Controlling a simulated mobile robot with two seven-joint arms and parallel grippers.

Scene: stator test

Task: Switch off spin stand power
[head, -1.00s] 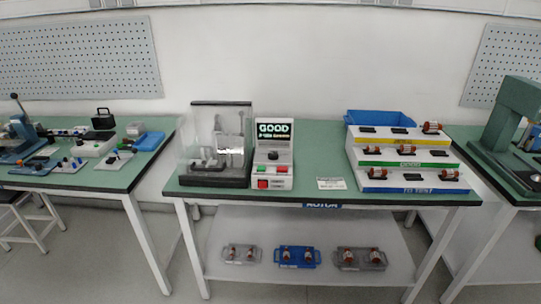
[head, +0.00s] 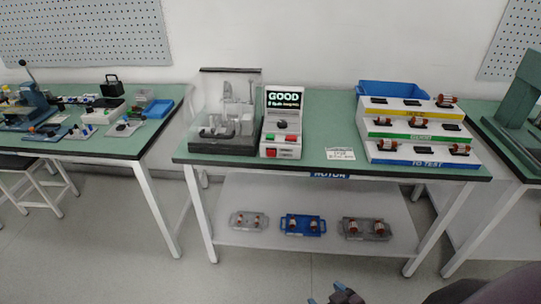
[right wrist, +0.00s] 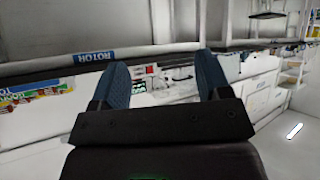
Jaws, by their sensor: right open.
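The spin stand (head: 225,132) is a dark-based unit under a clear cover, on the left part of the green middle table. Its control box (head: 284,112) stands beside it on the right, with a lit screen (head: 285,99) reading GOOD. On the box's sloped front are small green and red buttons, and a larger red switch (head: 270,152) sits low on the left of its base. My right gripper (head: 338,294) shows at the bottom edge of the head view, well short of the table. In the right wrist view it (right wrist: 163,80) is open and empty. My left gripper is not in view.
A stepped rack (head: 420,161) with several rotors stands at the table's right, a blue bin (head: 393,88) behind it. A small sign (head: 341,154) lies between box and rack. Trays (head: 303,224) rest on the lower shelf. A ROTOR label (right wrist: 95,56) marks the table's front edge.

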